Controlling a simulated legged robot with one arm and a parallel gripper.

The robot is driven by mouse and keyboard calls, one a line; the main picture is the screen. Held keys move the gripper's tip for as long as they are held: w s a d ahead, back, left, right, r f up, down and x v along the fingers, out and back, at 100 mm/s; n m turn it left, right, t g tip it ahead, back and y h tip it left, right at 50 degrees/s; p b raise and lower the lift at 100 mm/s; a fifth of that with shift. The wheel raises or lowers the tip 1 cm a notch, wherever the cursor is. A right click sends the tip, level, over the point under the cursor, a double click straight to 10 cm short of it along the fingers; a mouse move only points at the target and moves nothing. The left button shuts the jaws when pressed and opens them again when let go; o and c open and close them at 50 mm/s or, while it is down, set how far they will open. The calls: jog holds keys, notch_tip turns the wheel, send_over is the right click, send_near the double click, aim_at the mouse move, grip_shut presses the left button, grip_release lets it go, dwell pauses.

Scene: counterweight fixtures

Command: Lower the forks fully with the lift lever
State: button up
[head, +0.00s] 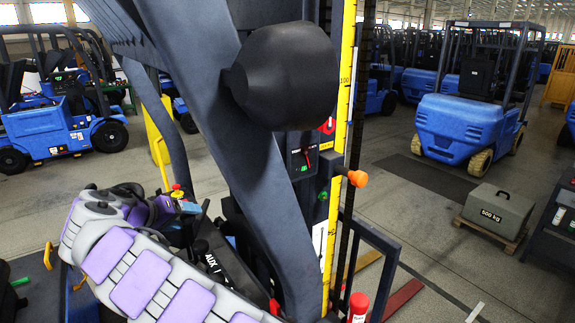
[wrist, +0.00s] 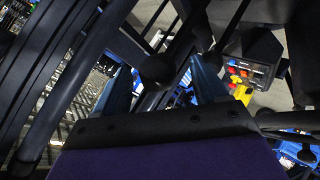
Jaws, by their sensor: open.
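My gripper (head: 188,207) is at the lower left of the head view, at the end of my purple and grey arm, beside the dark operator controls. In the wrist view my gripper (wrist: 162,68) is open, with a blue finger on each side. A black ball knob (wrist: 158,68) on a dark rod shows between the fingers; I cannot tell whether they touch it. In the head view a dark lever (head: 200,247) stands by an "AUX" label. No label marks the lift lever legibly. The forks cannot be clearly made out.
A thick dark frame bar (head: 215,110) and a large black rounded part (head: 285,75) block much of the head view. A yellow scale (head: 341,120) runs up the mast. A 500 kg weight (head: 497,213) sits on a pallet at right. Blue forklifts (head: 460,120) stand behind.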

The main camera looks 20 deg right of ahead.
jog(key=shift+a+r, duration=0.1)
jog(key=p+v, duration=0.2)
jog(key=v, duration=0.7)
jog(key=shift+s+a, duration=0.25)
jog(key=shift+r, duration=0.1)
